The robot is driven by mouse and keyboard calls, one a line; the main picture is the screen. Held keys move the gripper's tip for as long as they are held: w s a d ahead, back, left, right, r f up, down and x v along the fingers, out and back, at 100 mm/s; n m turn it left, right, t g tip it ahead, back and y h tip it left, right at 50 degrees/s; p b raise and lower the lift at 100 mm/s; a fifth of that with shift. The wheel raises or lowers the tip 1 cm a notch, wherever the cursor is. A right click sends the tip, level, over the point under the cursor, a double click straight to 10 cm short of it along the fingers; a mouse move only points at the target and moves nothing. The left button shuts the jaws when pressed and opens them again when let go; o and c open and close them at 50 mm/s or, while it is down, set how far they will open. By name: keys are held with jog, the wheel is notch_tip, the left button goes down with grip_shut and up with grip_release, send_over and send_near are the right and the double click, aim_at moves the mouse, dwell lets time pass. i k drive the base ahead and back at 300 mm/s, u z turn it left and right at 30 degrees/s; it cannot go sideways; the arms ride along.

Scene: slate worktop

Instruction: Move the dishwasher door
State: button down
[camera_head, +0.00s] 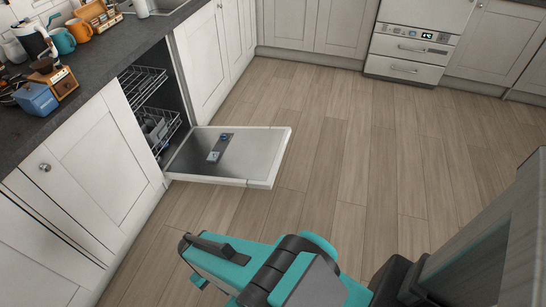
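The dishwasher door (250,158) is folded down and lies open, roughly level, out from the row of white cabinets. Its steel inner face points up and carries a small dark panel with a dispenser. Behind it the dishwasher opening shows two dark wire racks (145,88). My arm, teal and dark grey, reaches in from the lower right, and its end with my gripper (198,262) is in front of the door, nearer the camera and apart from it in the picture. The fingers are not clearly visible, so I cannot tell their opening.
A slate worktop (102,55) runs along the left, with mugs, a blue box, a wooden grinder-like item and a sink on it. White cabinets stand left and at the back, where an oven-like appliance (408,52) also stands. The wood floor (345,140) right of the door is clear.

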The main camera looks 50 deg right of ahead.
aim_at(250, 157)
jog(key=u, duration=0.05)
jog(key=i, duration=1)
jog(key=z, duration=0.05)
